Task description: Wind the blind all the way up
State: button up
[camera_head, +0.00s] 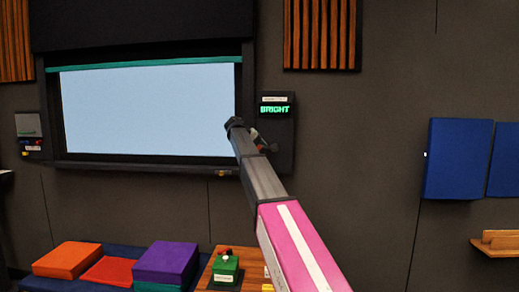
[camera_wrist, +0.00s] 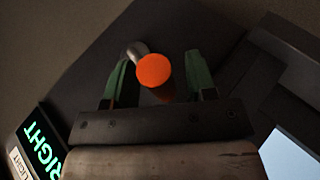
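The blind shows as a dark sheet with a teal bar (camera_head: 150,64) along its lower edge, close to the top of the window (camera_head: 150,110). Pale blue fills the window below the bar. Right of the window is a dark panel (camera_head: 285,128) with a green display (camera_head: 275,109) reading "BRIGHT". My gripper reaches this panel, mostly hidden by my arm in the head view. In the wrist view, an orange round knob (camera_wrist: 154,70) sits between the green fingers of my gripper (camera_wrist: 160,78). A grey metal piece (camera_wrist: 137,49) shows behind it. Gaps remain beside the knob, so the fingers look open around it.
A smaller control panel (camera_head: 29,135) is left of the window. Below are coloured cushions (camera_head: 166,262) and a green box (camera_head: 225,272) with a red top on a wooden surface. Blue wall pads (camera_head: 457,160) and a wooden shelf (camera_head: 498,244) are at right.

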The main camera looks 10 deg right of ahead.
jog(key=v, duration=1)
jog(key=shift+a+r, duration=0.25)
jog(key=shift+a, duration=0.05)
